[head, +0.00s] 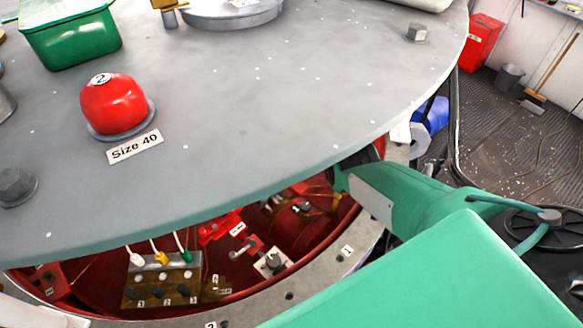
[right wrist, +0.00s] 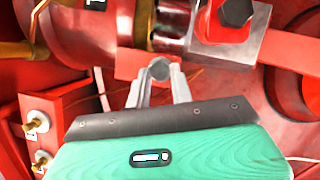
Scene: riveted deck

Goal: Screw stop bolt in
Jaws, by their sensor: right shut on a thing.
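In the right wrist view my right gripper (right wrist: 159,80) is shut on a grey hex-headed bolt (right wrist: 160,68). The bolt head sits between the two fingertips, in front of a small red bracket (right wrist: 128,66). Whether its thread is in the bracket cannot be seen. In the head view my green right arm reaches under the edge of the large grey disc (head: 300,110), which hides the right gripper. My left gripper is not in view.
A dark hex bolt (right wrist: 237,11) on a block stands close by at upper right in the wrist view. Brass fittings (right wrist: 37,125) stick out at left. In the head view a red knob (head: 113,104) and a green bin (head: 72,40) stand on the disc.

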